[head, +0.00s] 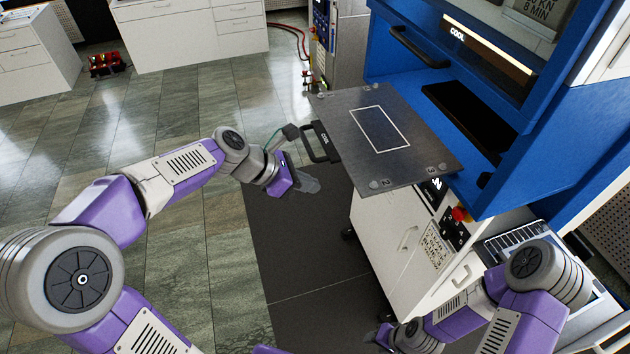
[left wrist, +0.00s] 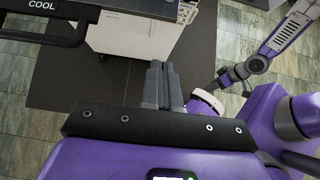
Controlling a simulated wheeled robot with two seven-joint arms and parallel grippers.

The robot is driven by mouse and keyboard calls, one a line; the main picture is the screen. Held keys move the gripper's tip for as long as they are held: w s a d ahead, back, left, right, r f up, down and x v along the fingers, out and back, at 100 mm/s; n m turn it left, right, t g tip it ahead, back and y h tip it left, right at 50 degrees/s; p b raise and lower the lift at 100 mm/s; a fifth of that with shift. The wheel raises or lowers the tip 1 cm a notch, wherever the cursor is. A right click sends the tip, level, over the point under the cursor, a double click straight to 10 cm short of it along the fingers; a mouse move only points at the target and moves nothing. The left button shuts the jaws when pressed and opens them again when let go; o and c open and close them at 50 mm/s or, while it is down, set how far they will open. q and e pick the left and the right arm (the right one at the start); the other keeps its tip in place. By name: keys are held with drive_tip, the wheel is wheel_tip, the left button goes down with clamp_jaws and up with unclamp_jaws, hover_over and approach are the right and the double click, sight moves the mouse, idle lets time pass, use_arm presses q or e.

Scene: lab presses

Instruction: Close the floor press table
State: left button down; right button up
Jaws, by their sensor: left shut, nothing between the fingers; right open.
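The floor press table is a dark grey plate (head: 350,125) with a white rectangle outline, sticking out to the left from the blue press (head: 480,150). Its black handle (head: 318,143), marked COOL, is on its left edge. The handle also shows at the top left of the left wrist view (left wrist: 45,38). My left gripper (head: 308,185) is left of and below the handle in the head view, apart from it. Its grey fingers (left wrist: 162,85) are shut and empty. My right gripper (head: 384,337) is low at the bottom of the head view, its fingers barely visible, away from the table.
A white cabinet (head: 385,235) with a red button (head: 460,214) stands under the press. A second black handle (head: 418,48) is on the press above the table. A laptop (head: 515,240) is at the right. The floor left of the table is clear.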

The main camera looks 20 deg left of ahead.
use_arm(q)
drive_tip(key=w+d+f, duration=0.5)
drive_tip(key=d, duration=0.3)
drive_tip(key=shift+w, duration=0.2)
